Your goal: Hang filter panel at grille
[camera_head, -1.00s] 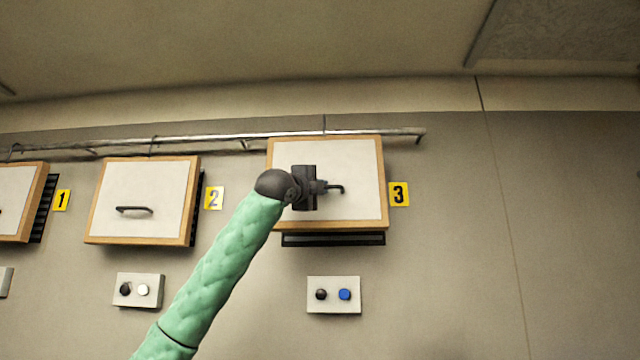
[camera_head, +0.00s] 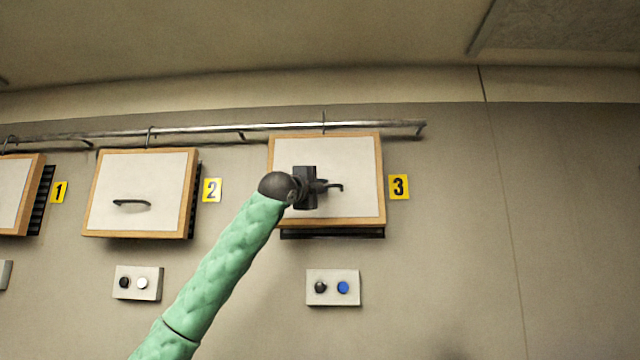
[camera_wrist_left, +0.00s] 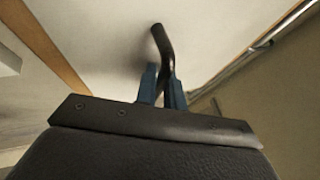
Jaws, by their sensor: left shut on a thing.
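A filter panel (camera_head: 350,160) with a white face and wooden frame is in front of the grille (camera_head: 332,233) by label 3 in the head view. The grille's dark slats show only below the panel's bottom edge. My left gripper (camera_head: 322,187) is shut on the panel's black handle (camera_head: 337,186). In the left wrist view the blue fingertips (camera_wrist_left: 161,88) close around the handle (camera_wrist_left: 163,45), with the white panel face (camera_wrist_left: 120,30) behind. A hook stands at the rail (camera_head: 375,126) above the panel; whether it bears the panel I cannot tell. My right gripper is not in view.
Panel 2 (camera_head: 140,190) and panel 1 (camera_head: 12,195) hang to the left along the same rail. A switch box (camera_head: 333,288) with a black and a blue knob is below the panel. Another box (camera_head: 138,283) is below panel 2. The wall right of label 3 (camera_head: 399,187) is clear.

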